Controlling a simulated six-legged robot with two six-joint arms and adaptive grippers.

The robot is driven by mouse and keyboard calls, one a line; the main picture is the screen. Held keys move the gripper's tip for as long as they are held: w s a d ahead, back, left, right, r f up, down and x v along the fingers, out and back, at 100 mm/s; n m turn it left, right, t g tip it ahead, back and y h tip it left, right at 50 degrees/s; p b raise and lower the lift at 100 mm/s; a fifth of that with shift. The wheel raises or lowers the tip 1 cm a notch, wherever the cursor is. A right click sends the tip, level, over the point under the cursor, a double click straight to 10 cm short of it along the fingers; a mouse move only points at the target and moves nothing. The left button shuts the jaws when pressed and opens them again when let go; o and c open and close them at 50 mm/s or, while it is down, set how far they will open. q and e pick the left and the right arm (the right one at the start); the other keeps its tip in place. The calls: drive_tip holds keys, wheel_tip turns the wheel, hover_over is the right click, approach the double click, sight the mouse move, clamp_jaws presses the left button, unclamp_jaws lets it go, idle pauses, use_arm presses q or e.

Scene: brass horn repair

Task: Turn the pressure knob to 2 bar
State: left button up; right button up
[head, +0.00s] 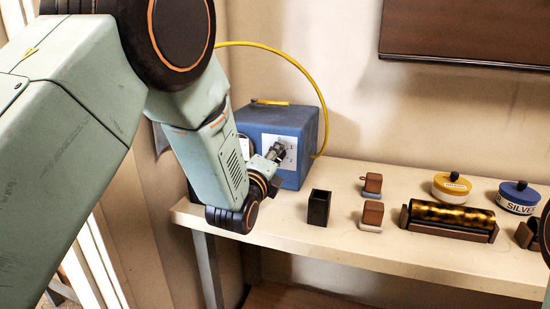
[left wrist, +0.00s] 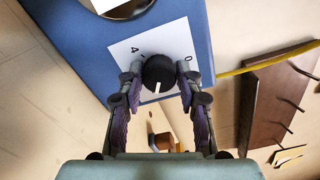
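The black pressure knob (left wrist: 159,73) sits on a white scale plate (left wrist: 122,52) on the blue box (head: 292,125). In the left wrist view its white pointer line points down the picture. In the head view the left gripper (head: 275,153) is at the box's front face and covers the knob. My right gripper is out of view.
A yellow hose (head: 300,68) arches from the box. On the bench (head: 285,229) stand a black open holder (head: 319,208), two brown blocks (head: 372,213), a yellow tin (head: 452,188), a blue tin (head: 518,197) and a brass tube (head: 450,215) in a cradle. A round gauge (left wrist: 122,8) is beside the plate.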

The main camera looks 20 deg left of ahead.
use_arm(q)
drive_tip(key=o, duration=0.4)
drive_tip(key=shift+c, duration=0.2)
drive_tip(key=s, duration=1.2)
drive_tip(key=shift+a, duration=0.2)
drive_tip(key=shift+s+f, duration=0.1)
